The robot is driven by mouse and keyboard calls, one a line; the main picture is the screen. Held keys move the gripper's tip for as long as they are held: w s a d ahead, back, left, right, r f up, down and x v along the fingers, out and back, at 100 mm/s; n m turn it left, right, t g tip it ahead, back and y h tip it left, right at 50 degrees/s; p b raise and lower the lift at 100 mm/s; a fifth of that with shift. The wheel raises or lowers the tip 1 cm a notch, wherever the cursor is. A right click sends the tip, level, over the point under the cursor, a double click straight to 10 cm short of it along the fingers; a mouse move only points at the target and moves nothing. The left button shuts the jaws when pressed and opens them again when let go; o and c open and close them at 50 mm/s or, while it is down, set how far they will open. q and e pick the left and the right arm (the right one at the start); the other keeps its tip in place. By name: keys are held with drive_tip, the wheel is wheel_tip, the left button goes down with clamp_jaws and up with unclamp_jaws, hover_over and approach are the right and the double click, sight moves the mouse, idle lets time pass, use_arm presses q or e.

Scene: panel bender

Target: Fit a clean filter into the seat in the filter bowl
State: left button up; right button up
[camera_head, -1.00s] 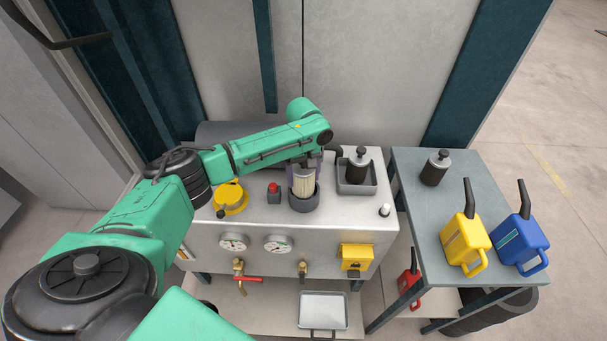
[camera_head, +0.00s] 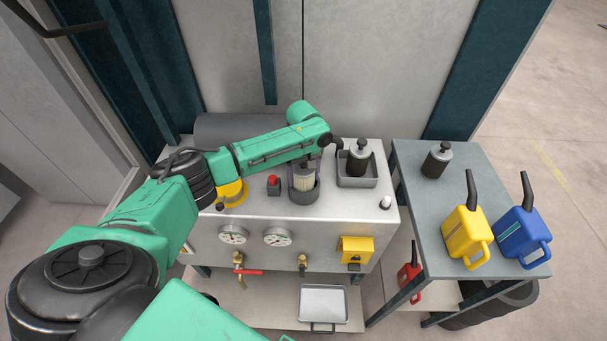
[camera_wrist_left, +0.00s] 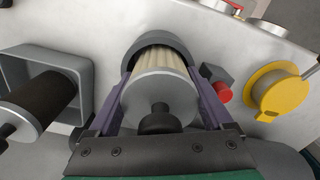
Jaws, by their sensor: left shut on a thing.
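A clean cream pleated filter (camera_head: 304,180) with a grey top cap and black knob stands in the dark grey filter bowl (camera_head: 304,197) on the machine top. In the left wrist view the filter (camera_wrist_left: 162,92) has its lower end inside the bowl's rim (camera_wrist_left: 152,42). The seat is hidden beneath it. My left gripper (camera_head: 304,172) comes from above, its two purple fingers on either side of the filter. In the wrist view the left gripper (camera_wrist_left: 162,105) is shut on the filter near its cap. My right gripper is not in view.
A dark used-looking filter (camera_head: 357,160) stands in a grey tray (camera_head: 357,182) right of the bowl. A red button (camera_head: 273,181) and a yellow ring-shaped part (camera_head: 232,193) are to the left. A side table (camera_head: 470,180) holds another dark filter (camera_head: 436,160) and yellow and blue cans.

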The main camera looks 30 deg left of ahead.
use_arm(q)
drive_tip(key=o, duration=1.4)
wheel_tip(320, 180, up, 15)
drive_tip(key=b, duration=0.3)
drive_tip(key=shift+f, duration=0.2)
